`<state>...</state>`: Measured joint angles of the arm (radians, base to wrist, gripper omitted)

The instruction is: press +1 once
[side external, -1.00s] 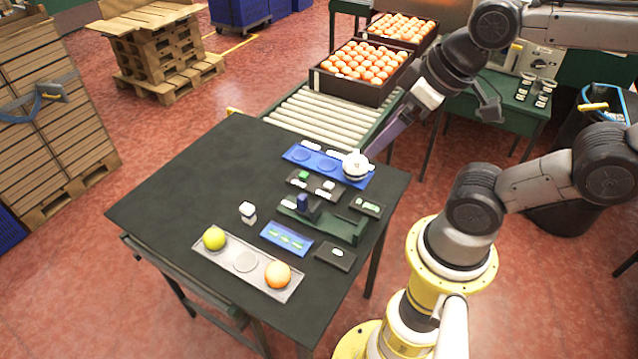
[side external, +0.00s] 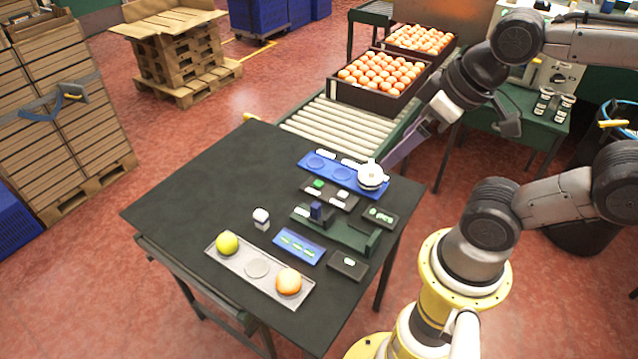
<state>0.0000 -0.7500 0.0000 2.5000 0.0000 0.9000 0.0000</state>
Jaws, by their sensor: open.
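A small dark panel (side external: 330,194) with a green button (side external: 318,183) and a pale button (side external: 342,194) lies on the black table. Its labels are too small to read, so I cannot tell which button is +1. My gripper (side external: 460,130) is open, with its fingers spread, above and to the right of the panel. It appears apart from the buttons and holds nothing that I can see.
A blue tray (side external: 328,171) behind the panel carries a white round object (side external: 371,178). A green fixture (side external: 345,235) stands in front. A grey tray (side external: 230,260) holds a yellow-green fruit (side external: 227,243) and an orange (side external: 288,281). The table's left part is clear.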

